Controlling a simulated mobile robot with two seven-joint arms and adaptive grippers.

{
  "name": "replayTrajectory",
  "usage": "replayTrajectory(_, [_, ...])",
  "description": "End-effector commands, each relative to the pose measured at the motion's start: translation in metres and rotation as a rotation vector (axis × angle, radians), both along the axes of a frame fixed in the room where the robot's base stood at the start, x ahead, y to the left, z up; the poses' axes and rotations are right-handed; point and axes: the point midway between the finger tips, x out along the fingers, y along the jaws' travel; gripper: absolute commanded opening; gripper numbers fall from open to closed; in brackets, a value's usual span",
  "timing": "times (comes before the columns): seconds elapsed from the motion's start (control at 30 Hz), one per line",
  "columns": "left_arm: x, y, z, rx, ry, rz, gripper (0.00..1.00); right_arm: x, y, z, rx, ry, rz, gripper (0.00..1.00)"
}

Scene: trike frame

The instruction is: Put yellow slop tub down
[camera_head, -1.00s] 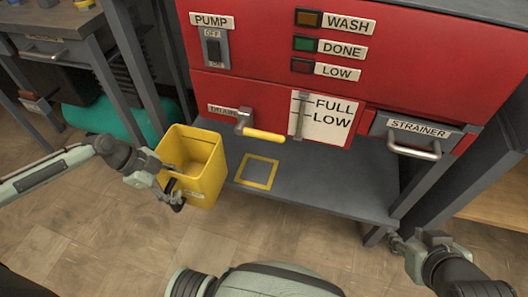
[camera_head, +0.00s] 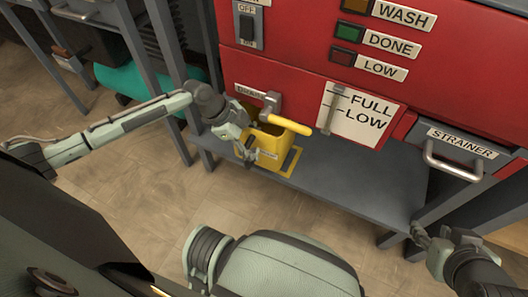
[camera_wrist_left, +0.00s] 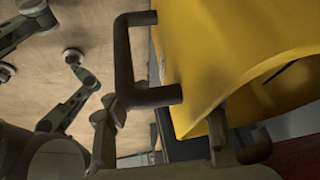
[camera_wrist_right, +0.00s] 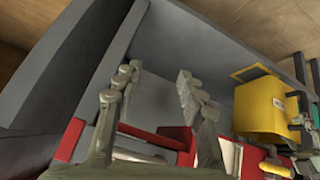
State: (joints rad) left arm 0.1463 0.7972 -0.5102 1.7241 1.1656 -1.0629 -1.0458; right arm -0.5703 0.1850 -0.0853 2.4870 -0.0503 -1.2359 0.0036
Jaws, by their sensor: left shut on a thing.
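The yellow slop tub (camera_head: 270,155) is at the shelf under the red machine, below the drain lever. It overlaps the yellow square outline (camera_head: 291,163); the right wrist view shows the tub (camera_wrist_right: 257,108) beside or partly over the outline (camera_wrist_right: 251,72). I cannot tell whether its base touches the shelf. My left gripper (camera_head: 247,148) is shut on the tub at its dark handle, which shows large in the left wrist view (camera_wrist_left: 124,60). My right gripper (camera_wrist_right: 152,90) is open and empty, near the shelf's right front corner.
The grey shelf (camera_head: 350,185) is clear right of the tub. The yellow-handled drain lever (camera_head: 285,125) hangs close above the tub. The strainer drawer (camera_head: 455,150) is at right. Grey table legs and a teal object (camera_head: 125,80) are at left.

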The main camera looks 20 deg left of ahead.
Motion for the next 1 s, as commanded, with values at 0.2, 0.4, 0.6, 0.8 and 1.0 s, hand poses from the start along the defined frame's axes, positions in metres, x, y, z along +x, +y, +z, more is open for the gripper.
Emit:
replayTrajectory(0.2, [0.007,-0.016,-0.004,0.001,0.000,0.001,0.00,-0.001,-0.001,-0.001,-0.002,0.005,-0.001,0.40])
replayTrajectory(0.4, [0.007,-0.016,-0.031,0.001,0.000,0.002,0.00,0.017,0.015,0.010,0.031,-0.096,0.029,0.40])
replayTrajectory(0.6, [0.007,-0.015,-0.035,0.002,0.000,0.001,0.00,0.020,0.018,0.014,0.039,-0.117,0.037,0.40])
replayTrajectory(0.8, [0.006,-0.015,-0.036,0.003,0.002,0.001,0.59,0.020,0.018,0.014,0.039,-0.116,0.036,0.40])
replayTrajectory(1.0, [0.006,-0.015,-0.036,0.003,0.002,0.001,0.74,0.020,0.018,0.014,0.039,-0.115,0.036,0.40])
